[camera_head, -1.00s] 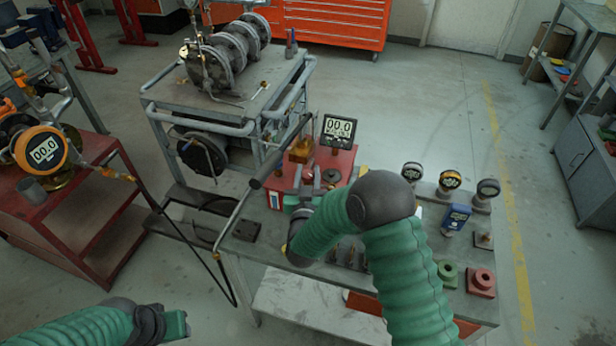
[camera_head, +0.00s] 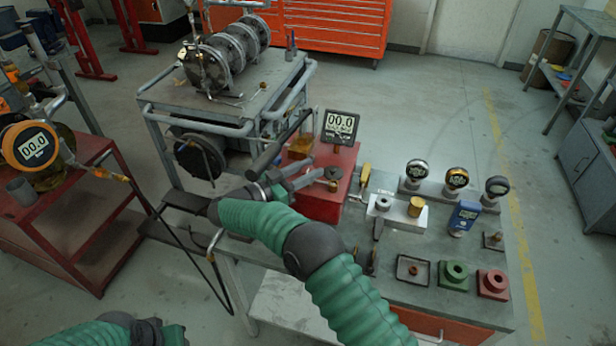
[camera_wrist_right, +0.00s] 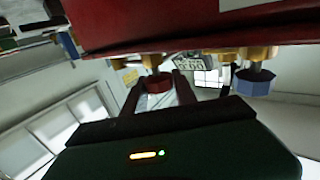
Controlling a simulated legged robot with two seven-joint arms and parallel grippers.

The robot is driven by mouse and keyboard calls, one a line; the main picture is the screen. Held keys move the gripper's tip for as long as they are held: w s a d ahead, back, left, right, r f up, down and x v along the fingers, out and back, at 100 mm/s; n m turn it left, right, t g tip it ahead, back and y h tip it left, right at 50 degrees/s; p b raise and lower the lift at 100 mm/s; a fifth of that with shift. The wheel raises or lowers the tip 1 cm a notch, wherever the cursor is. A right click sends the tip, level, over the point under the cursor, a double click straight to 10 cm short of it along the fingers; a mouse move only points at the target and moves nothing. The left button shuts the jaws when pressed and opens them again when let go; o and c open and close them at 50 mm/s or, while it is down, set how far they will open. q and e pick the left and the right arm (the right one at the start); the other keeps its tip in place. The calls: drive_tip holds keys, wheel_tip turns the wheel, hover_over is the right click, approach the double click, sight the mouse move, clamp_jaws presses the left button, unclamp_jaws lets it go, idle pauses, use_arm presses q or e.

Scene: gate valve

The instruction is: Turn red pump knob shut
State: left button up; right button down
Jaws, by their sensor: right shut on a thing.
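The red pump (camera_head: 322,205) stands on the grey workbench with a digital gauge (camera_head: 341,124) reading 00.0 above it. My right gripper (camera_head: 298,180) reaches the pump's left side, with the forearm coming across from the front. In the right wrist view, the gripper (camera_wrist_right: 160,92) has its two fingers on either side of a small red knob (camera_wrist_right: 158,82) below the red pump body (camera_wrist_right: 180,28), shut on it. This knob is hidden in the head view. My left gripper (camera_head: 160,333) is at the bottom left edge, partly cut off, away from the pump.
A blue knob (camera_wrist_right: 256,82) sits beside the red one on the pump. A dark long handle (camera_head: 280,143) rises over the pump. Gauges (camera_head: 456,178), a green fitting (camera_head: 454,273) and a red fitting (camera_head: 492,283) stand on the bench's right. A red cart (camera_head: 75,215) is at left.

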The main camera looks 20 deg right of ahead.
drive_tip(key=shift+m+g+h+b, duration=0.3)
drive_tip(key=shift+m+g+b, duration=0.6)
drive_tip(key=shift+g+b, duration=0.4)
drive_tip(key=shift+w+r, duration=0.1)
drive_tip(key=shift+r, duration=0.1)
drive_tip(key=c, duration=1.3)
unclamp_jaws()
drive_tip(key=shift+c, duration=0.2)
drive_tip(key=o, duration=0.3)
drive_tip(key=shift+f, duration=0.15)
drive_tip(key=shift+o, duration=0.2)
